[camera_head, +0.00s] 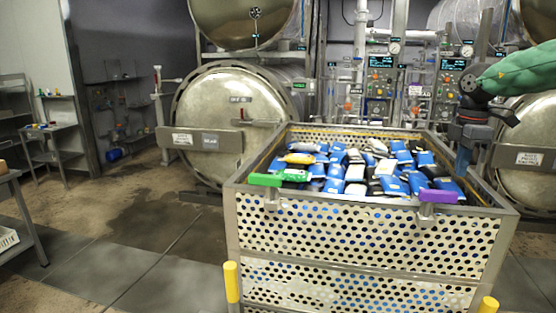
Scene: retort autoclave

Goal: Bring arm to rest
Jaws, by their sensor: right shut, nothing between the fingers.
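My right arm, in a green sleeve, comes in from the right edge. My right gripper (463,162) points down at the right side of the perforated metal basket (365,232), its fingers shut with nothing between them. The fingertips are close to the basket's right rim; I cannot tell whether they touch anything. The basket is filled with blue, white and dark pouches (355,172), with a yellow one (298,158) at the left. My left gripper is not in view.
A green clip (265,180) and a purple clip (438,196) sit on the front rim. Yellow posts (231,281) stand at the front corners. Round retort doors (225,115) and control panels (380,75) are behind. Floor at left is open, beside a table (25,220) and shelves.

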